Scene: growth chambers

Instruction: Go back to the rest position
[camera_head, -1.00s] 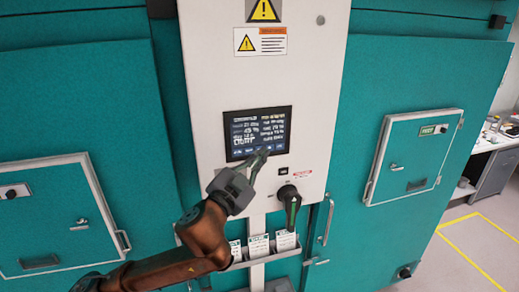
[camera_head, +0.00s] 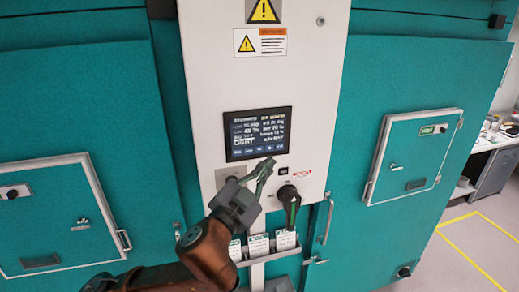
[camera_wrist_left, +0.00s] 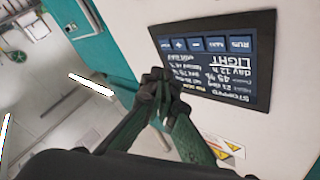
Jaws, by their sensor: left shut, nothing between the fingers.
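My left gripper (camera_head: 265,168) is shut and empty, in front of the white control panel (camera_head: 310,60), just below the dark touchscreen (camera_head: 257,132). In the left wrist view its closed fingertips (camera_wrist_left: 160,85) show beside the screen (camera_wrist_left: 215,60), which appears upside down with a row of blue buttons and the word LIGHT. I cannot tell the exact gap between the fingertips and the panel. My right gripper is not in view.
A black rotary handle (camera_head: 289,200) is close to the right of my left gripper. A rack with white cards (camera_head: 259,246) is below. Teal chamber doors (camera_head: 75,100) flank the panel. A bench (camera_head: 495,160) and yellow-lined floor (camera_head: 465,250) are at far right.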

